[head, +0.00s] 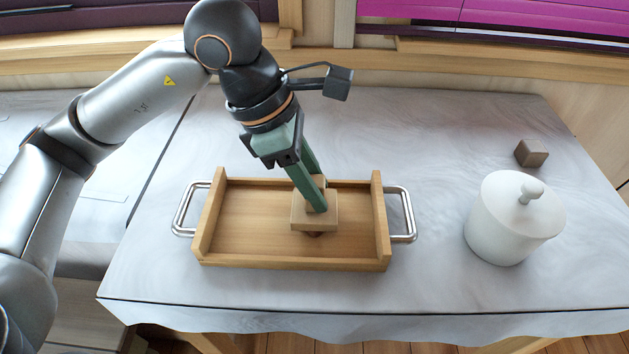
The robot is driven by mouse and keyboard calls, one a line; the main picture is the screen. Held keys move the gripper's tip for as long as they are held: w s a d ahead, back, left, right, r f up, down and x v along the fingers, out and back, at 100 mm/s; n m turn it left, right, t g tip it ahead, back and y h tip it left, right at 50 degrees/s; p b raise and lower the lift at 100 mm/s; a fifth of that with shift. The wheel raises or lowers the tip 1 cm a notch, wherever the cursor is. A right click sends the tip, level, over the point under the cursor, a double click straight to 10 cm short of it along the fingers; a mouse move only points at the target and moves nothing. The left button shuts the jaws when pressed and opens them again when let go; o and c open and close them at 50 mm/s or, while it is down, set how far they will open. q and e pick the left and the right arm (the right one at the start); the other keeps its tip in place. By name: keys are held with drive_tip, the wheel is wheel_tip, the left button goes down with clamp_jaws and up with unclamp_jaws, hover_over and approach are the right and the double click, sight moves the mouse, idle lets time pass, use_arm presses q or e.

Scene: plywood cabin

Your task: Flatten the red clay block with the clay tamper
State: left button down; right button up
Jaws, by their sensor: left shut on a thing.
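The clay tamper (327,219) is a light wooden block inside the wooden tray (230,262), right of its middle. My left gripper (318,200) comes down from above with green fingers shut on the tamper, which hides part of the handle. A small bit of the red clay block (314,235) shows just under the tamper's front edge. The tamper covers the rest of the clay, so its shape and thickness cannot be told. My right gripper is not in view.
The tray has metal handles at its left and right ends. A white lidded jar (508,228) stands right of the tray, with a small brown block (531,153) behind it. The marbled tabletop (440,130) is clear between tray and jar. Windows and a wooden ledge are at the back.

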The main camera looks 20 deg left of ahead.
use_arm(q)
drive_tip(key=shift+f+b, duration=0.3)
drive_tip(key=shift+b, duration=0.1)
idle(0.9)
drive_tip(key=shift+r+p, duration=2.75)
drive_tip(key=shift+r, duration=1.45)
